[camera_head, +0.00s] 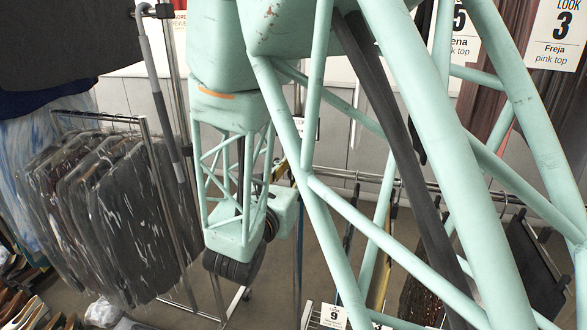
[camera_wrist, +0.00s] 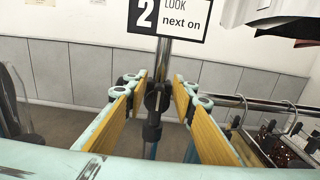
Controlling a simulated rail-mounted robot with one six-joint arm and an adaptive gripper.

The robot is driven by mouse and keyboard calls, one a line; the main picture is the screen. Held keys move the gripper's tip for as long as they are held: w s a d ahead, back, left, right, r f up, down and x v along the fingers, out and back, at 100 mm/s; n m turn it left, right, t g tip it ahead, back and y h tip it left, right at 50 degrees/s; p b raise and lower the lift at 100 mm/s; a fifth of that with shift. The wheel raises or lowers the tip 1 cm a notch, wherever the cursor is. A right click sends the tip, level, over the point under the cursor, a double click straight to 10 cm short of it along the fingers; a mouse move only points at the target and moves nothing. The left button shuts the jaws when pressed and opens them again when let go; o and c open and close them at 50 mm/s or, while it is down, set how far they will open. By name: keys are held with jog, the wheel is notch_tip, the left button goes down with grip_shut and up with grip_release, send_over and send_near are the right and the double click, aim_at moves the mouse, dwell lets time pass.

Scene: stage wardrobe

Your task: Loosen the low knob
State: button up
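In the wrist view a black knob or clamp fitting (camera_wrist: 157,98) sits on an upright metal pole (camera_wrist: 164,60). A thicker dark collar (camera_wrist: 152,131) shows on the pole just below it. My gripper (camera_wrist: 160,86) is open, with its yellow-padded fingers to the left and right of the pole. The fitting appears between the fingers, with a visible gap on each side. Whether it lies level with the fingertips or beyond them I cannot tell. In the head view my arm's links cover much of the middle, and I cannot make out the knob there.
A sign reading "2 LOOK next on" (camera_wrist: 170,17) hangs on the pole above the fingers. A rail with hangers and dark garments (camera_wrist: 285,145) stands close on the right. In the head view, bagged dark garments (camera_head: 105,215) hang at left, and shoes (camera_head: 25,312) lie below.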

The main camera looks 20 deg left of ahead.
jog(key=shift+c, duration=0.3)
jog(key=c, duration=0.7)
jog(key=shift+f, duration=0.1)
